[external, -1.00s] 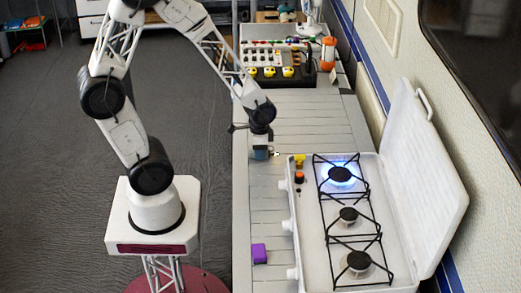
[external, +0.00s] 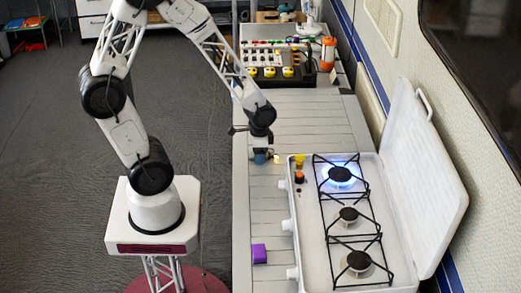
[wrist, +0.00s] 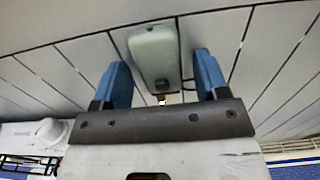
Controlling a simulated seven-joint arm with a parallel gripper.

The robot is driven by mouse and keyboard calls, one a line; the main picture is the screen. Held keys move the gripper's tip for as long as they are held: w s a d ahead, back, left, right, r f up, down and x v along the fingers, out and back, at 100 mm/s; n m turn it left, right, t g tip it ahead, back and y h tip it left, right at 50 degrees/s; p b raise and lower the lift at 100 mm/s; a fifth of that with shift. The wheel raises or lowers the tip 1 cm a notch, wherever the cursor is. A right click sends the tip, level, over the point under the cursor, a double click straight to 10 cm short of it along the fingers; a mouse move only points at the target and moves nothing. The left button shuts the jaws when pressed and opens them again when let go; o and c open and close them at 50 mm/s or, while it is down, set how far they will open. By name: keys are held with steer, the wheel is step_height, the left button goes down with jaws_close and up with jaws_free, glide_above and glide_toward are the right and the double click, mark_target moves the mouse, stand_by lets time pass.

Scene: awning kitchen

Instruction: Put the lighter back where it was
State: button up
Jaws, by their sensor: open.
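A pale grey-green, rounded block, which looks like the lighter (wrist: 155,55), is between the two blue fingers of my gripper (wrist: 162,82) in the wrist view. It has a small dark button on its right side and a small metal tip at the near end. There is a gap between it and each finger, so my gripper is open around it. The slatted counter is behind it; I cannot tell whether it rests there. In the external view my gripper (external: 262,157) is low over the counter, left of the stove's far corner, and the lighter is mostly hidden.
The white stove (external: 313,225) stands to the right, lid open, with a blue flame on its far burner (external: 341,175). A purple block (external: 259,253) lies on the counter (external: 270,205). Small yellow (external: 299,160) and orange-black (external: 299,177) items sit by the stove's left edge.

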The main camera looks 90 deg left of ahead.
step_height(320, 180, up, 12)
steer(key=shift+r, duration=0.15)
stand_by(0.7)
stand_by(0.5)
steer(key=s+d+r+t, duration=0.1)
steer(key=s+d+r, duration=0.3)
steer(key=d+r, duration=0.3)
steer(key=s+d+r+t, duration=0.1)
steer(key=s+d+r, duration=0.3)
steer(key=d+r, duration=0.4)
step_height(320, 180, up, 2)
steer(key=shift+d+t, duration=0.25)
steer(key=shift+t, duration=0.05)
steer(key=shift+s, duration=0.1)
steer(key=shift+c, duration=0.8)
